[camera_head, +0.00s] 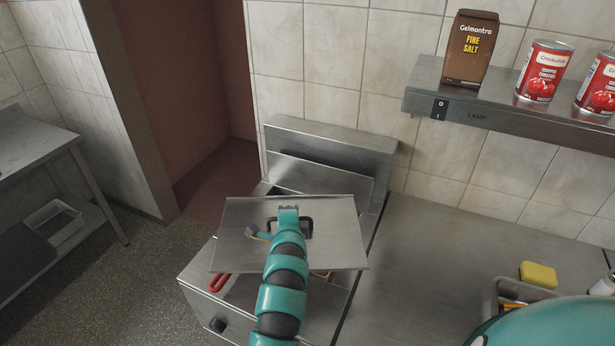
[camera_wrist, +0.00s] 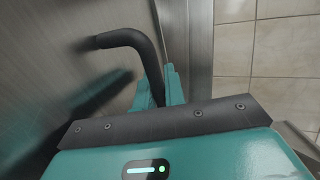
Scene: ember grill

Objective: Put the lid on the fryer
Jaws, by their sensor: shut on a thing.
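The lid (camera_head: 340,235) is a flat steel plate with a black handle (camera_head: 305,228) in its middle. My gripper (camera_head: 288,215) is shut on this handle. In the wrist view the black handle (camera_wrist: 130,40) runs between the fingers of my gripper (camera_wrist: 160,88), above the brushed lid surface (camera_wrist: 50,60). The fryer (camera_head: 195,268) is a steel box unit against the wall. The lid is over its top and hides most of the opening. Whether the lid touches the fryer I cannot tell. A red handle (camera_head: 220,282) shows below the lid's front left edge.
A wall shelf (camera_head: 425,88) above holds a salt box (camera_head: 470,48) and red cans (camera_head: 543,72). Open floor (camera_head: 130,275) lies to the left.

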